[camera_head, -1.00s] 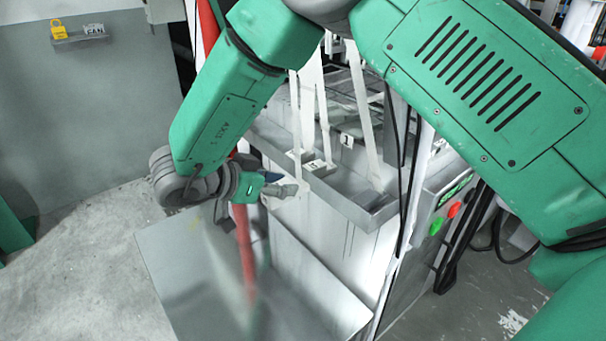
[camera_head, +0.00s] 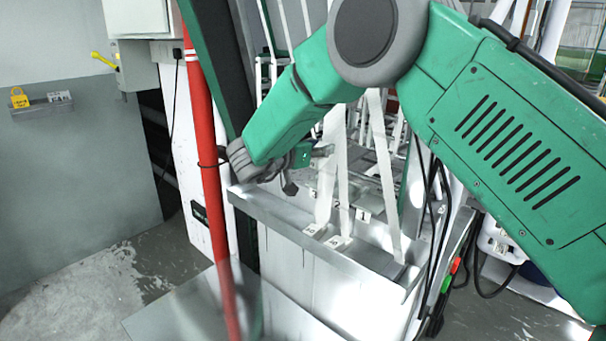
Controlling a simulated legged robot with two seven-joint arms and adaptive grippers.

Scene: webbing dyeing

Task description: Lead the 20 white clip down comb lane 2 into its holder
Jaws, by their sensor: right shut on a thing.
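My right gripper (camera_head: 318,157) is at the end of the green arm that comes in from the right. It is above the far left part of the metal trough and left of the hanging white webbing (camera_head: 383,150). It is shut on the white clip, which is mostly hidden at the fingers. Two other white clips (camera_head: 314,230) (camera_head: 339,242) sit at the trough's front ledge with webbing rising from them. A number tag reading 1 (camera_head: 363,215) is behind them; further tags to its left are small. My left gripper is not in view.
The metal trough rim (camera_head: 377,262) runs across the middle. A red pipe (camera_head: 206,135) stands close left of my right gripper. A sloping metal sheet (camera_head: 180,310) is below. Green and red buttons (camera_head: 450,275) and black cables are on the right.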

